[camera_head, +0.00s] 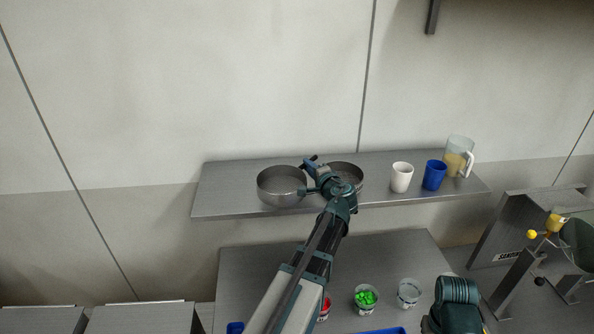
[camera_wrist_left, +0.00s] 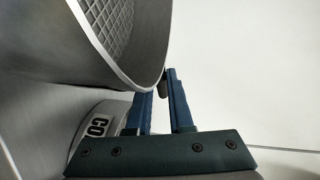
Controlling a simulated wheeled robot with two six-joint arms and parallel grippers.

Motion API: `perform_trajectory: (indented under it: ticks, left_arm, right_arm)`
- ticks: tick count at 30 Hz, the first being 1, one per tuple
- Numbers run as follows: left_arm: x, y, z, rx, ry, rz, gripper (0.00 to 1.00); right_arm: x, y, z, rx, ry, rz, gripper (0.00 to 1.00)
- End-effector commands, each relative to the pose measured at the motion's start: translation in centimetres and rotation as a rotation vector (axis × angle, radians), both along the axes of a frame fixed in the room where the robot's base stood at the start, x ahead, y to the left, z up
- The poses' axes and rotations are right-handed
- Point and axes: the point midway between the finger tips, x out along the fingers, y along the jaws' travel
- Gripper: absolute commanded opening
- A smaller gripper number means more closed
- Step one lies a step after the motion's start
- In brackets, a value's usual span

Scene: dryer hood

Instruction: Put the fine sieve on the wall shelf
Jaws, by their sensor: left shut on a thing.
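A round grey metal sieve (camera_head: 282,187), taken to be the fine sieve, is at the left part of the wall shelf (camera_head: 230,205). My left gripper (camera_head: 308,190) reaches in from the right and is shut on its right wall. In the left wrist view the held sieve (camera_wrist_left: 150,62) shows its mesh and rim, with the blue fingers (camera_wrist_left: 163,95) at the rim. I cannot tell whether it touches the shelf. A second sieve (camera_head: 352,172), partly hidden by my gripper, stands to the right; a label starting "CO" (camera_wrist_left: 98,127) shows in the wrist view. My right gripper is not in view.
A white cup (camera_head: 401,177), a blue cup (camera_head: 434,175) and a jug (camera_head: 459,155) stand on the shelf's right part. Below, a table (camera_head: 250,265) holds tubs, one with green pieces (camera_head: 366,298). A balance-like device (camera_head: 556,224) stands far right.

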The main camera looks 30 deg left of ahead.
Motion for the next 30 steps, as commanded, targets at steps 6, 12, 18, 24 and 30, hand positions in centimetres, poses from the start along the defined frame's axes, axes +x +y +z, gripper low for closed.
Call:
perform_trajectory:
  ticks: [6, 12, 18, 24, 30]
  left_arm:
    - [0.2, 5.7, -0.6, 0.002, 0.002, 0.004, 0.00]
    - [0.4, 8.7, -0.8, 0.003, 0.002, 0.001, 0.00]
    - [0.4, 9.4, -0.9, 0.002, 0.002, -0.001, 0.00]
    - [0.4, 10.1, -1.0, 0.003, 0.002, 0.000, 0.00]
    - [0.4, 10.7, -3.3, 0.003, 0.002, 0.000, 0.00]
  right_arm:
    - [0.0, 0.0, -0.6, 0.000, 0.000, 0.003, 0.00]
    - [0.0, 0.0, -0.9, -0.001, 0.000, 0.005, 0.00]
    - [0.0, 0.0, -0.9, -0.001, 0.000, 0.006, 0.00]
    - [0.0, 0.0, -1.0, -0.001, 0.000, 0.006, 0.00]
    - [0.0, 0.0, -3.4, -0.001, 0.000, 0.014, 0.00]
